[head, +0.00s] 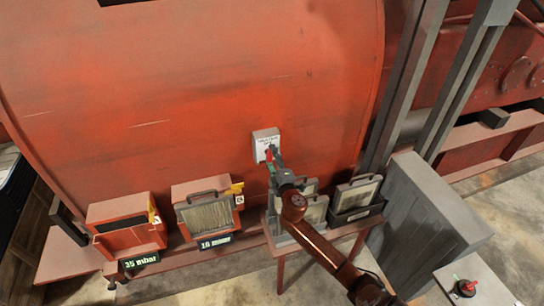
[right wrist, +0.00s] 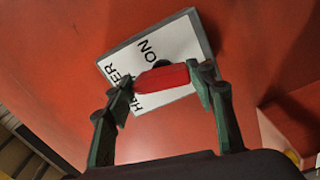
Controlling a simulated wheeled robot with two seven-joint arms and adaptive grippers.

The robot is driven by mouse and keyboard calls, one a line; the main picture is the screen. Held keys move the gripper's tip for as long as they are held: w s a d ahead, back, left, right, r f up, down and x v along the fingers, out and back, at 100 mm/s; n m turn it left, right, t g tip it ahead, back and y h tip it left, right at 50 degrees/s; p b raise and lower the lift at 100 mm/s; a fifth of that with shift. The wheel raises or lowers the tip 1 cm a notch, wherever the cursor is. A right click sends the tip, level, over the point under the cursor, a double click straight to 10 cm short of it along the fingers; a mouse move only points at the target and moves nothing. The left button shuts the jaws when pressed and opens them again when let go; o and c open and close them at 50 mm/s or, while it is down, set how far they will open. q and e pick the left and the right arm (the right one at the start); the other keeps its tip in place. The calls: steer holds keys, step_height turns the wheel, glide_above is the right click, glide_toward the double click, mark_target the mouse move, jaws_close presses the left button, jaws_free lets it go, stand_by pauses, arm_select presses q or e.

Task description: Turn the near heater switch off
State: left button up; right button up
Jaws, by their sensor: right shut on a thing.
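The heater switch is a small grey box (head: 266,135) with a white label, fixed to the big red engine casing. In the right wrist view its label (right wrist: 190,45) reads "HEATER" in part and "ON"; the rest is covered. A red handle (right wrist: 165,78) sits across the label. My right gripper (head: 271,158) is at the switch, its arm coming from the lower right. In the right wrist view its fingers (right wrist: 162,84) are shut on the red handle, one at each end. My left gripper is not in view.
Below the casing stand a red box with a "35 mbar" display (head: 139,261), a framed filter (head: 206,216) with a "16 mbar" display (head: 215,241), and a small red stand with more filters (head: 357,194). A grey cabinet (head: 430,210) stands at right. A red knob (head: 466,287) shows lower right.

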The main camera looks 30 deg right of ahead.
steer(key=shift+n+p, duration=0.3)
steer(key=shift+n, duration=0.8)
steer(key=o, duration=1.2)
steer(key=shift+c, duration=0.2)
steer(key=v, duration=1.2)
